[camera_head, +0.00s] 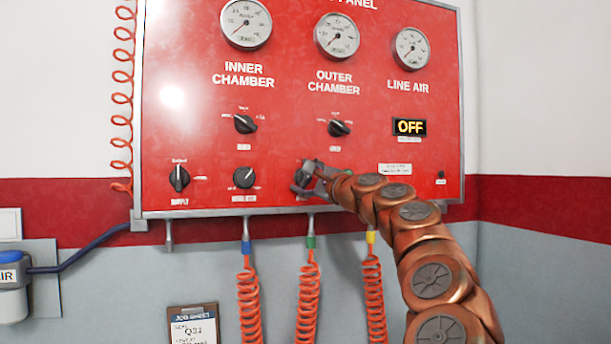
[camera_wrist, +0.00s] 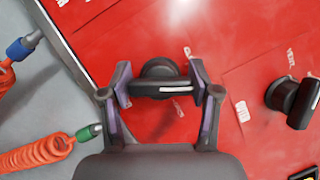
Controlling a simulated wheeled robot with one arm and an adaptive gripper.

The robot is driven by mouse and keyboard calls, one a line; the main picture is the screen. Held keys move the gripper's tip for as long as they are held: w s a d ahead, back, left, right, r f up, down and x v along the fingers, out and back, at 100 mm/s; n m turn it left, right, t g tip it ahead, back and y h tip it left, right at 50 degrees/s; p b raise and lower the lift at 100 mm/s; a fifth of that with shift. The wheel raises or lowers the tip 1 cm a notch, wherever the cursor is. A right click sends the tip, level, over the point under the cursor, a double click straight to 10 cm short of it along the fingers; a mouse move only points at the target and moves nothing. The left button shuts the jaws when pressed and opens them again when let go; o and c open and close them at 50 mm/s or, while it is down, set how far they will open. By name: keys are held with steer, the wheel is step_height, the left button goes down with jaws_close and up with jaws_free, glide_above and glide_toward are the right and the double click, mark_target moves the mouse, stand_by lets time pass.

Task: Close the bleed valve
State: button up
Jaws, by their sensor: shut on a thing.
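A black knob (camera_head: 301,176) sits low on the red panel under OUTER CHAMBER, partly hidden by my gripper (camera_head: 308,180). Its label cannot be read, so I cannot tell whether it is the bleed valve. In the wrist view, the knob's bar (camera_wrist: 161,88), with a white pointer line, lies between the two fingers of my gripper (camera_wrist: 160,86). The fingers are shut on the bar from its two ends. The bar runs nearly level across that view.
The panel also bears a SUPPLY knob (camera_head: 179,178), another lower knob (camera_head: 244,178), an INNER CHAMBER knob (camera_head: 245,124) and an OUTER CHAMBER knob (camera_head: 339,128). A display (camera_head: 409,127) reads OFF. Coiled orange hoses (camera_head: 308,295) hang below. Gauges (camera_head: 337,36) line the top.

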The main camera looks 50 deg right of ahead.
steer(key=n+g, duration=0.1)
steer(key=n, duration=0.1)
steer(key=n+y, duration=0.1)
steer(key=n, duration=0.2)
steer(key=shift+f+g, duration=0.1)
steer(key=shift+g, duration=0.3)
steer(key=shift+n, duration=0.3)
steer(key=o, duration=1.2)
steer(key=shift+c, duration=0.2)
steer(key=shift+s, duration=0.65)
steer(key=s+a, duration=0.1)
steer(key=s, duration=0.9)
steer(key=shift+s+a, duration=0.2)
steer(key=shift+s, duration=0.1)
